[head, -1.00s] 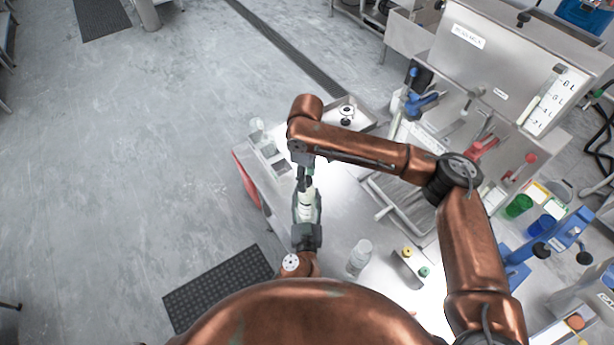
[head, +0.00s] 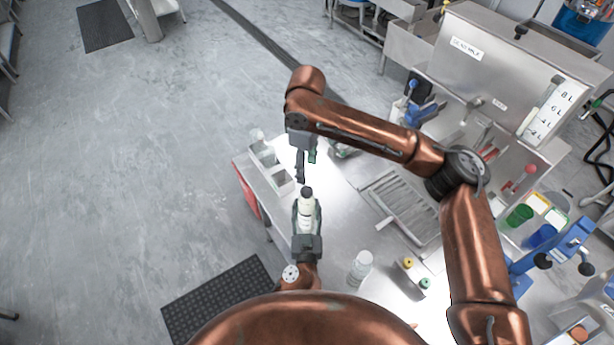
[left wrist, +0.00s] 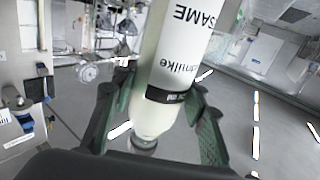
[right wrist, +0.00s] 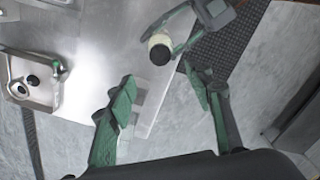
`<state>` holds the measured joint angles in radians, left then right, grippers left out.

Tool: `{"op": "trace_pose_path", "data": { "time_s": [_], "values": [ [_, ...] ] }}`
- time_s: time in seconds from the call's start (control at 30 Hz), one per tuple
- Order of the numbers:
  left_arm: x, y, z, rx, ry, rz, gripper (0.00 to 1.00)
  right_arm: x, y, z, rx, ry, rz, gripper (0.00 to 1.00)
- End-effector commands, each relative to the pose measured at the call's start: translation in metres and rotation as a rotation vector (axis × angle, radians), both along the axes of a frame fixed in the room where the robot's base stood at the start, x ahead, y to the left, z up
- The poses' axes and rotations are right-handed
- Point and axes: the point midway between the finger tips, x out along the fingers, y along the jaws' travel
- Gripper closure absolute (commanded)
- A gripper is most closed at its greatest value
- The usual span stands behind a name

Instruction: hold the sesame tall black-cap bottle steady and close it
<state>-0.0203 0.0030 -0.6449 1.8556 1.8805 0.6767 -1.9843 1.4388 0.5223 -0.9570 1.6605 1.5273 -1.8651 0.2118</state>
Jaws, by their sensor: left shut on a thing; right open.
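The sesame bottle (head: 306,211) is tall and pale, and stands roughly upright in my left gripper (head: 306,222), which is shut around its body. A black cap (head: 306,191) sits on its top; I cannot tell how tightly. In the left wrist view the bottle (left wrist: 178,55) shows upside-down label text between the green fingers. My right gripper (head: 305,170) is open and empty, a little above the cap and apart from it. In the right wrist view the bottle (right wrist: 160,48) is seen from above, beyond the open fingers (right wrist: 160,82).
A clear bottle (head: 361,268) stands right of my left gripper. Pale containers (head: 268,158) line the table's left edge. A small rack with coloured caps (head: 411,272), a drain tray (head: 403,205) and a steel machine (head: 500,75) lie to the right. A steel tray (right wrist: 35,80) holds a round item.

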Motion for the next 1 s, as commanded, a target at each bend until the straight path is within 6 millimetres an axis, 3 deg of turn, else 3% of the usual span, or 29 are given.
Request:
{"op": "trace_pose_path", "data": {
  "time_s": [0.13, 0.47, 0.5, 0.77, 1.0],
  "values": [
    [0.000, 0.000, 0.000, 0.000, 0.000, 0.001, 1.00, 0.000, 0.000, 0.013, 0.001, -0.001, 0.000, 0.53],
    [0.000, 0.000, 0.000, 0.000, 0.000, 0.001, 1.00, 0.000, 0.000, 0.016, 0.000, 0.000, 0.000, 0.53],
    [0.000, 0.000, 0.000, 0.000, 0.000, 0.001, 0.57, 0.000, 0.000, 0.016, 0.000, 0.000, 0.000, 0.53],
    [0.000, 0.000, 0.000, 0.000, 0.000, 0.000, 0.40, 0.000, 0.000, 0.016, 0.000, 0.000, 0.000, 0.53],
    [0.000, 0.000, 0.000, 0.000, 0.000, 0.000, 0.39, 0.000, 0.000, 0.016, 0.001, 0.000, 0.000, 0.53]
  ]
}}
